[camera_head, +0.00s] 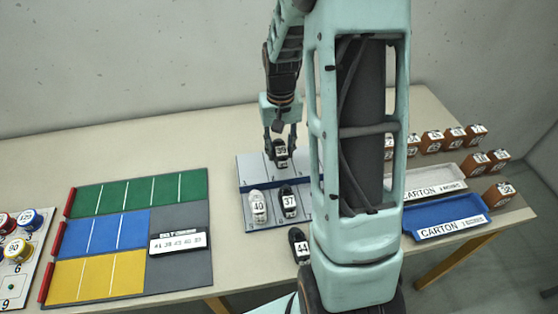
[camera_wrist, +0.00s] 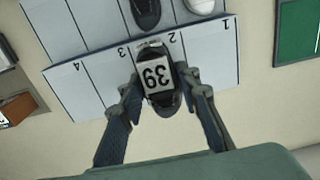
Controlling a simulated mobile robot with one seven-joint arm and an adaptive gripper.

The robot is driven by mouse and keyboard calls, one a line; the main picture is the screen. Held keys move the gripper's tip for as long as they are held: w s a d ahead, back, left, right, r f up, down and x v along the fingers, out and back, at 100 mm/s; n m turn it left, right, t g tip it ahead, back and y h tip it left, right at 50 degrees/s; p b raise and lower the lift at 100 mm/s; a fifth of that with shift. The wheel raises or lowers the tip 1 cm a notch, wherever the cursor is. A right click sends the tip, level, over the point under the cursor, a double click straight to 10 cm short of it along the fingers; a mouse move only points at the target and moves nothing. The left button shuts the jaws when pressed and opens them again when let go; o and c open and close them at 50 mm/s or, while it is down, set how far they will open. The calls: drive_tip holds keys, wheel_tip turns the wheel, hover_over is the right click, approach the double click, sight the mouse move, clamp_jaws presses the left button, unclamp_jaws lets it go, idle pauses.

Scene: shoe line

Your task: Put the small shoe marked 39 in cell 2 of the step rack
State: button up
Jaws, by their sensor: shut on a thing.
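The small dark shoe marked 39 (camera_head: 280,155) is between the fingers of my gripper (camera_head: 279,143) over the far row of the step rack (camera_head: 247,220). In the wrist view, my gripper (camera_wrist: 163,98) is shut on the sides of the shoe (camera_wrist: 157,77), with its label facing the camera. The step rack (camera_wrist: 88,89) shows cell numbers 1 to 4 there, and the shoe overlaps the cell 2 strip, just below the number 2. I cannot tell whether the shoe touches the rack surface.
A white shoe marked 40 (camera_head: 258,207) and a dark shoe marked 37 (camera_head: 289,202) stand on the rack's near row. A dark shoe marked 44 (camera_head: 299,245) is in front. Left is a coloured board (camera_head: 182,268); right are carton trays (camera_head: 445,213) and several brown boxes (camera_head: 432,140).

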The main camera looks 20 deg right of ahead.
sight(279, 143)
drive_tip(key=shift+w+d+f, duration=0.1)
drive_tip(key=shift+w+f, duration=0.25)
drive_tip(key=shift+f, duration=0.1)
drive_tip(key=shift+w+f+b, duration=0.15)
drive_tip(key=shift+f+b, duration=0.5)
drive_tip(key=shift+f, duration=0.2)
drive_tip(key=shift+w+f+b, duration=0.1)
drive_tip(key=shift+f+b, duration=0.55)
drive_tip(key=shift+f, duration=0.2)
drive_tip(key=shift+f, duration=0.15)
drive_tip(key=o, duration=1.2)
drive_tip(key=shift+c, duration=0.2)
wheel_tip(279, 143, up, 12)
drive_tip(key=shift+r, duration=0.2)
